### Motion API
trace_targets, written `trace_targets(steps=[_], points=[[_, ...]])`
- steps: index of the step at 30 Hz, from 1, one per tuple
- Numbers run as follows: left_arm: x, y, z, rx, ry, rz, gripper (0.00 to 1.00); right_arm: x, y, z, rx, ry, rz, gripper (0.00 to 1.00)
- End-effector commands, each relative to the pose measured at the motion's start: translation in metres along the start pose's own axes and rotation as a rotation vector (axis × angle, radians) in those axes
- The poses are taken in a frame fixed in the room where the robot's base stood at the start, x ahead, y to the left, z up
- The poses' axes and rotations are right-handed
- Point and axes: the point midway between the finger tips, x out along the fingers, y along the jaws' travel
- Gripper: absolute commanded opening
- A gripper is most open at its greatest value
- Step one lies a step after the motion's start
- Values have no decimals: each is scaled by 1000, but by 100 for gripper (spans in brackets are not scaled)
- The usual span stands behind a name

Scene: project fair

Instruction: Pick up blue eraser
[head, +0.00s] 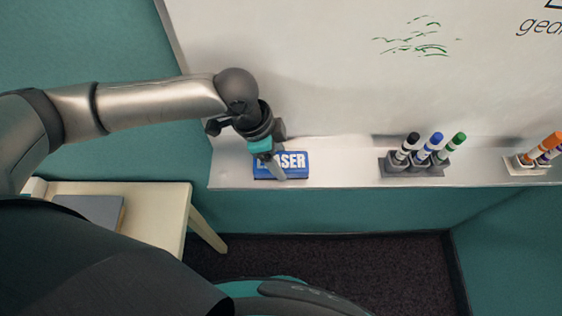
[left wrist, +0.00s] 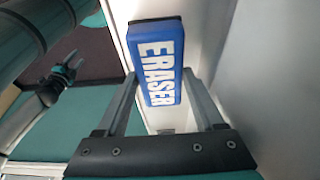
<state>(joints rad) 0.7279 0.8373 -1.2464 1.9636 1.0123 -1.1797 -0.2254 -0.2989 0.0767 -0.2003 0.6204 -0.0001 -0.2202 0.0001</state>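The blue eraser (head: 295,162), marked ERASER in white letters, lies on the white ledge under the whiteboard in the head view. My left gripper (head: 272,168) is over its left part and points down, with a finger covering some of the lettering. In the left wrist view the eraser (left wrist: 157,62) shows between and beyond the two fingertips of my left gripper (left wrist: 160,73). The fingers are apart, one by each long side. I cannot tell whether they touch it. My right gripper (left wrist: 66,72) shows small at the left of that view, its fingers unclear.
A holder (head: 412,168) with black, blue and green markers stands on the ledge (head: 345,172) to the right. Another holder (head: 527,167) with orange and purple markers is at the far right. The whiteboard (head: 300,60) rises behind. A cream table (head: 160,205) stands at lower left.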

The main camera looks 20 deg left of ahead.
Motion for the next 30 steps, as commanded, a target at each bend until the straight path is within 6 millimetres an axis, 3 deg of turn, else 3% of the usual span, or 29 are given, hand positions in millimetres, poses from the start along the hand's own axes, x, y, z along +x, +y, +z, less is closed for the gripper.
trace_targets(steps=[1, 8, 22, 30], points=[[0, 0, 0, 0, 0, 0, 40, 0, 0, 0, 0, -1, 0, 50], [0, 0, 0, 0, 0, 0, 14, 0, 0, 1, -1, -2, 0, 50], [-9, 4, -3, -1, 2, -1, 14, 0, 2, 2, -2, -3, 3, 50], [-58, 2, -19, 1, 4, -4, 14, -6, 2, 2, -1, -3, 3, 50]])
